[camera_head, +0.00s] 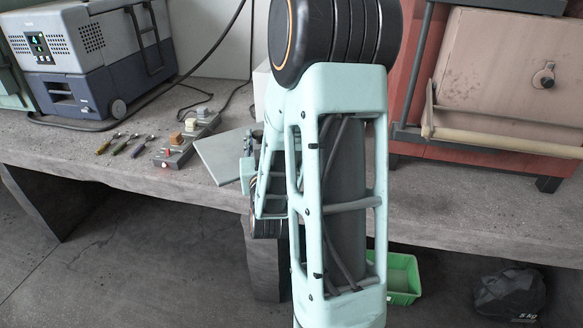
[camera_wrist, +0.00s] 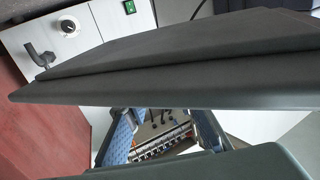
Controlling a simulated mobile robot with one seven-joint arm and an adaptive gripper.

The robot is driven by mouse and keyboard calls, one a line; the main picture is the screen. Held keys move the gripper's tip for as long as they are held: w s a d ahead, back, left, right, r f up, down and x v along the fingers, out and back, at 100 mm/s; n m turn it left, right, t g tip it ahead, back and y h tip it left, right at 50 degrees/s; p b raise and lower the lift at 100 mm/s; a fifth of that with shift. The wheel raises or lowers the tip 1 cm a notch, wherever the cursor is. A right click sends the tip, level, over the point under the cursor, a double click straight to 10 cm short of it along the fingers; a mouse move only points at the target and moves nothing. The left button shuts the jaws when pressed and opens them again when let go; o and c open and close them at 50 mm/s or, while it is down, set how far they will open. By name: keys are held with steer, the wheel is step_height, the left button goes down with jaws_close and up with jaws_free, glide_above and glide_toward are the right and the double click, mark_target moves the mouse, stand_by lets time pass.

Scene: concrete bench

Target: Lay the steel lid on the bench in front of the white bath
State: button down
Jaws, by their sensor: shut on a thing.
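The steel lid (camera_head: 222,157) shows in the head view as a flat grey plate by the bench's front edge, left of my arm. My gripper (camera_head: 250,165) is at its right side, largely covered by my arm. In the wrist view, the lid (camera_wrist: 180,65) appears as a dark stepped slab across the picture. The blue-padded fingers of my gripper (camera_wrist: 165,118) reach up behind it; their tips and the grip point are hidden. The gripper is shut on the lid. I cannot tell whether the lid touches the bench. The white bath (camera_head: 262,90) is mostly hidden behind my arm.
On the bench (camera_head: 440,200), a grey-blue cooler-like box (camera_head: 85,60) stands at the left. Several small tools (camera_head: 125,145) and a strip with blocks (camera_head: 187,140) lie left of the lid. A red furnace-like unit (camera_head: 405,85) stands at the right. A green crate (camera_head: 403,275) is below.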

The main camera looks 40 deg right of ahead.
steer(key=d+f, duration=0.1)
steer(key=d, duration=0.1)
steer(key=d+f, duration=0.1)
steer(key=d, duration=0.1)
steer(key=d+f, duration=0.1)
steer(key=d, duration=0.2)
steer(key=shift+s+d+f+b, duration=0.1)
steer(key=shift+s+f+b, duration=0.05)
steer(key=shift+s+b, duration=0.15)
steer(key=d+f, duration=0.1)
steer(key=f, duration=0.1)
steer(key=d+f+b, duration=0.1)
steer(key=d+f, duration=0.1)
steer(key=shift+w+d+f, duration=0.1)
steer(key=shift+d+f, duration=0.1)
steer(key=shift+f, duration=0.05)
steer(key=f+b, duration=0.1)
steer(key=f, duration=0.1)
steer(key=d+f+b, duration=0.1)
steer(key=f, duration=0.1)
steer(key=shift+f, duration=0.15)
steer(key=c, duration=2)
jaws_free()
steer(key=shift+f, duration=0.1)
steer(key=shift+c, duration=0.2)
steer(key=o, duration=0.4)
